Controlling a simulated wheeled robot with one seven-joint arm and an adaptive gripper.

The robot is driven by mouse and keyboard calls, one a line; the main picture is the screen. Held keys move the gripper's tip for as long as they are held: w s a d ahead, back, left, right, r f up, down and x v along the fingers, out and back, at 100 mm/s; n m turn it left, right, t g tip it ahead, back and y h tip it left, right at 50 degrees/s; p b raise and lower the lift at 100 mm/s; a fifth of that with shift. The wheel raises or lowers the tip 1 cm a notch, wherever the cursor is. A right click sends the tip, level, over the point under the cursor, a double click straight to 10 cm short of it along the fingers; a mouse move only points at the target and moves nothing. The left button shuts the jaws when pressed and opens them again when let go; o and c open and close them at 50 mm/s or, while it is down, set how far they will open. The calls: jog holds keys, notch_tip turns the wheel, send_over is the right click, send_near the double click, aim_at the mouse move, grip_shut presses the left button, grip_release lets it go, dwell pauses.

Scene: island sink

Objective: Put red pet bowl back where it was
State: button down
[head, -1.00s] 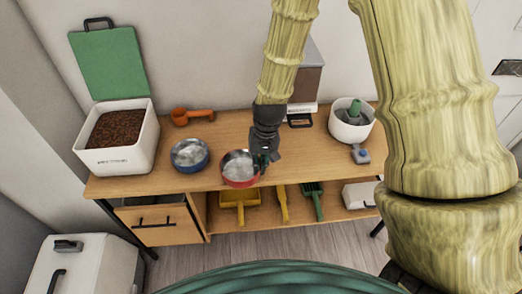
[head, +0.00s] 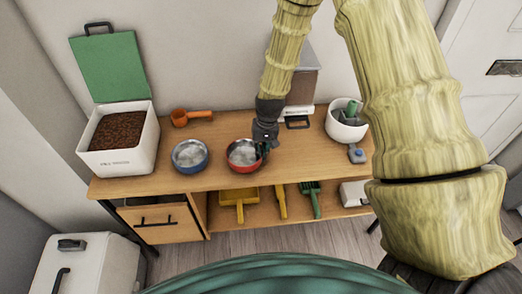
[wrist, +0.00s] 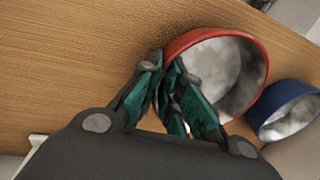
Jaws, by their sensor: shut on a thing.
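The red pet bowl (head: 243,155) is near the front edge of the wooden table, just right of a blue bowl (head: 190,155). Its inside is grey and metallic. My gripper (head: 264,147) is at the bowl's right side, pointing down. In the wrist view my gripper's green fingers (wrist: 180,95) are shut on the near wall of the red bowl (wrist: 225,68), one finger outside and one inside. The blue bowl (wrist: 288,112) shows beyond it. I cannot tell whether the red bowl's base touches the table.
An open white bin of brown kibble (head: 118,130) stands at the left, with an orange scoop (head: 190,117) behind the blue bowl. A white pot (head: 346,122) and a small blue-topped item (head: 357,154) are at the right. Bare tabletop (head: 310,150) lies between.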

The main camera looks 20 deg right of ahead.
jog(key=shift+f, duration=0.2)
jog(key=shift+f, duration=0.1)
jog(key=c, duration=1.6)
grip_release()
notch_tip(320, 180, up, 12)
jog(key=d+b, duration=0.1)
jog(key=b, duration=0.1)
jog(key=shift+s+d, duration=0.15)
jog(key=shift+s, duration=0.1)
